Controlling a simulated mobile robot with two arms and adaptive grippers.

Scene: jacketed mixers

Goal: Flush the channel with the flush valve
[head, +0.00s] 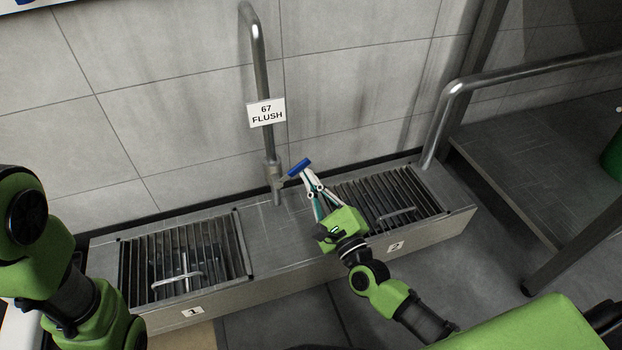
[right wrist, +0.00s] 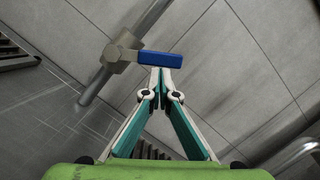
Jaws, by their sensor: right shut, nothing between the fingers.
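The flush valve (head: 272,172) sits low on a vertical steel pipe (head: 261,70) with a sign reading "67 FLUSH" (head: 266,112). Its blue lever handle (head: 299,167) sticks out to the right; it also shows in the right wrist view (right wrist: 161,60). The spout (head: 278,195) points down at the steel channel (head: 268,228), between its two gratings. My right gripper (head: 308,177) is shut and empty, its tips right at the blue handle; in the right wrist view (right wrist: 159,78) they meet its near edge. I cannot tell if they touch. My left gripper is out of view.
The left grating (head: 215,245), above label 1, and the right grating (head: 410,190), above label 2, each have a handle. A bent steel rail (head: 455,92) rises at the channel's right end. A tiled wall (head: 180,110) stands close behind.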

